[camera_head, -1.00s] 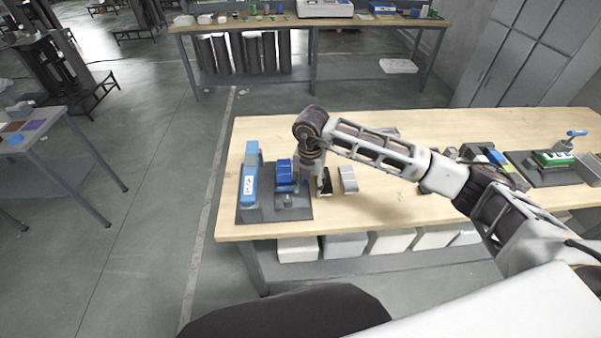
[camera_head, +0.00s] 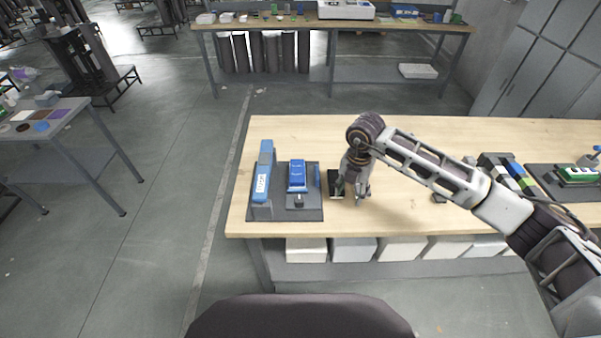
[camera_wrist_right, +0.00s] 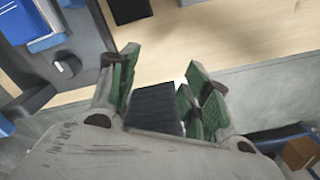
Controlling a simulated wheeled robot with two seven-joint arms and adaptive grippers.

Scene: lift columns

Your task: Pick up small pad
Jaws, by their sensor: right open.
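My right gripper (camera_head: 356,200) points down over the near left part of the wooden workbench, just right of the grey tray. In the right wrist view, its green-lined fingers (camera_wrist_right: 158,98) are open. A dark, ribbed, pad-like block (camera_wrist_right: 155,108) shows between them. I cannot tell whether a finger touches it, or whether it is the small pad. A flat black piece (camera_head: 335,183) lies on the bench between tray and gripper; it also shows at the top of the right wrist view (camera_wrist_right: 130,9). My left gripper is not in view.
The grey tray (camera_head: 312,210) holds a long blue-and-grey device (camera_head: 263,175) and a blue box (camera_head: 297,173). Several coloured blocks (camera_head: 510,172) and another dark tray (camera_head: 548,190) are farther right. The bench's front edge (camera_head: 300,235) is close to the gripper.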

